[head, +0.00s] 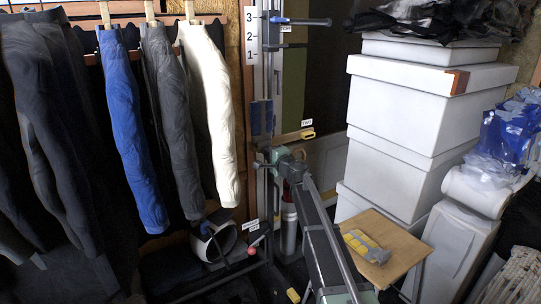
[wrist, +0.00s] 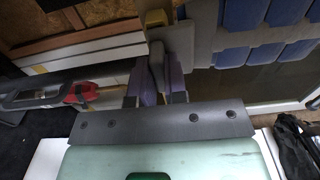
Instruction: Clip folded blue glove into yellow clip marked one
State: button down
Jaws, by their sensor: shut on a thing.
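My gripper (wrist: 161,84) points up the picture in the wrist view, with its two dark purplish fingers close together. It is shut on a narrow grey-blue piece (wrist: 157,62); I cannot tell whether this is the folded blue glove. A yellow block (wrist: 153,19), possibly a clip, lies just beyond the fingertips; no number shows on it. In the head view, a yellow clip-like thing (head: 308,134) sits beside a small white label too small to read. My arm reaches up from the bottom centre there, and its fingertips are not clear.
Blue, grey and white garments (head: 133,130) hang at left. White boxes (head: 425,110) are stacked at right. A wooden stool (head: 398,262) holds a grey and yellow item (head: 366,244). In the wrist view, a grey panel with blue pads (wrist: 224,58) is at upper right and a red-ended tool (wrist: 82,92) at left.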

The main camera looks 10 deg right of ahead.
jog(key=shift+w+a, duration=0.15)
jog(key=shift+w, duration=0.3)
jog(key=c, duration=1.1)
grip_release()
jog(key=shift+s, duration=0.1)
jog(key=v, duration=1)
jog(key=shift+s, duration=0.35)
